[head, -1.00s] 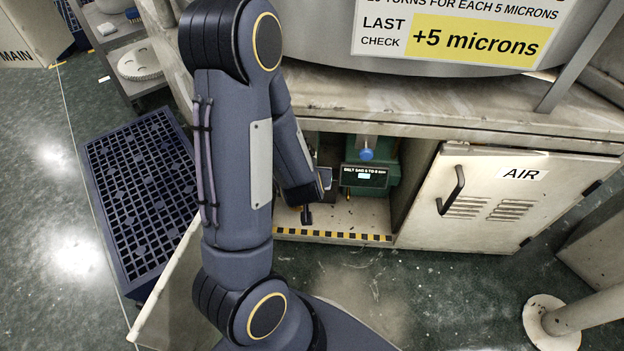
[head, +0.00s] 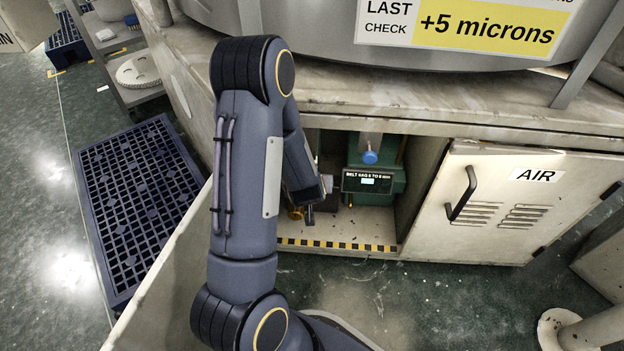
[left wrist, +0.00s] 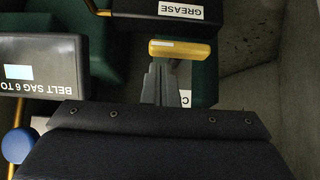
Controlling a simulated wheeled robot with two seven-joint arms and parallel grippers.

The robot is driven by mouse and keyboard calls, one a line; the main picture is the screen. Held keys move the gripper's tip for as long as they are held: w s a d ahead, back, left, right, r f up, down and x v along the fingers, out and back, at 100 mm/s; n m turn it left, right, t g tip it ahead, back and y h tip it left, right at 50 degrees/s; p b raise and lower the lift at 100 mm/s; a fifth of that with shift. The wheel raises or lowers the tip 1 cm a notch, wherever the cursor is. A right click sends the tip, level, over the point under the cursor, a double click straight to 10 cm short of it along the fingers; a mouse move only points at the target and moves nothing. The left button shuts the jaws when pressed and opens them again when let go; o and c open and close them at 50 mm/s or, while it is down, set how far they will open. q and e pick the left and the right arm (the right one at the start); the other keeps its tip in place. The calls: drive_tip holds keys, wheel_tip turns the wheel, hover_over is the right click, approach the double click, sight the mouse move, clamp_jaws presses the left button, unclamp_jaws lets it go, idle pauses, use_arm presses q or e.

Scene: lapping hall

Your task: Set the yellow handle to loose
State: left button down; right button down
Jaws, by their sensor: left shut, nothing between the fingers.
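The yellow handle (left wrist: 180,48) is a short bar in the left wrist view, just beyond my left fingertips. A small yellow part shows beside my gripper in the head view (head: 296,212), inside the open cabinet; I cannot tell if it is the same handle. My left gripper (left wrist: 168,66) is shut and empty, its tips at or very near the bar; I cannot tell whether they touch. In the head view the gripper (head: 310,214) reaches into the cabinet, partly hidden by its arm. A white label (left wrist: 186,97) is mostly covered by the fingers. My right gripper is not in view.
A green unit with a belt sag display (head: 367,180) and blue knob (head: 370,157) stands right of my gripper. A black box marked GREASE (left wrist: 165,12) lies beyond the handle. The AIR door (head: 500,205) is right; a striped sill (head: 335,244) edges the opening.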

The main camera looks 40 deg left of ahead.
use_arm(q)
drive_tip(key=shift+f, duration=0.4)
drive_tip(key=shift+d+p, duration=0.1)
drive_tip(key=shift+p, duration=0.45)
